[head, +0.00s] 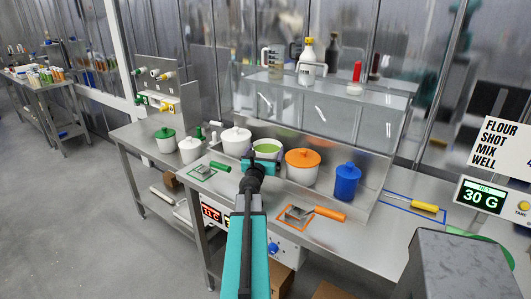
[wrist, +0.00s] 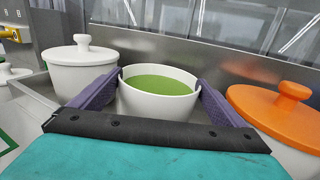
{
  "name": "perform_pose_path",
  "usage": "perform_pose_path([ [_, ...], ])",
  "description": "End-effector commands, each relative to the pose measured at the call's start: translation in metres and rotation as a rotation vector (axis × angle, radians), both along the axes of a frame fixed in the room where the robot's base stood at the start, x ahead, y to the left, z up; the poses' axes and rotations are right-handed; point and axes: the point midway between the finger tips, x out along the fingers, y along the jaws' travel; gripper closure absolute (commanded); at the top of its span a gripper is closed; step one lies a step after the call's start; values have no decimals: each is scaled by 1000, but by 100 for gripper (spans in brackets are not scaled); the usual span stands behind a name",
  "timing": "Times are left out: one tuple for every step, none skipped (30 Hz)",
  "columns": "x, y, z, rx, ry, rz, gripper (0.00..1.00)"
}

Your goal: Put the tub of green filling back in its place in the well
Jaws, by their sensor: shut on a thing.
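The white open tub of green filling (head: 267,147) stands upright in the row of tubs at the back of the counter. Its green surface looks level. In the wrist view the tub (wrist: 158,104) sits between my gripper's (wrist: 158,90) two purple fingers, one on each side, and the jaws are shut on it. In the head view my gripper (head: 262,161) hides the tub's lower front. Its base is hidden in both views, so I cannot tell whether it rests in the well or hangs just above it.
A white lidded tub (head: 235,141) is close on the left and an orange-lidded tub (head: 302,168) on the right. A blue lidded tub (head: 346,182) stands farther right. A steel back panel (wrist: 230,62) rises behind. Scrapers, including an orange-handled one (head: 329,213), lie in front.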

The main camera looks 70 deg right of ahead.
Motion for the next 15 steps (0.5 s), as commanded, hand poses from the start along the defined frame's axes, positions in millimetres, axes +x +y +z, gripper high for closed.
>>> perform_pose_path([
  [0, 0, 2, -3, 1, -2, 68],
  [0, 0, 2, -3, 0, -2, 68],
  [0, 0, 2, -3, 0, -2, 68],
  [0, 0, 2, -3, 0, -2, 68],
  [0, 0, 2, -3, 0, -2, 68],
  [0, 0, 2, -3, 0, -2, 68],
  [0, 0, 2, -3, 0, -2, 68],
  [0, 0, 2, -3, 0, -2, 68],
  [0, 0, 1, -3, 0, -2, 68],
  [0, 0, 1, -3, 0, -2, 68],
  [0, 0, 0, -3, 0, -2, 68],
  [0, 0, -1, -3, 0, -1, 68],
  [0, 0, -2, 0, -1, 0, 0],
  [0, 0, -1, 0, -1, 0, 0],
  [0, 0, -1, 0, -1, 0, 0],
])
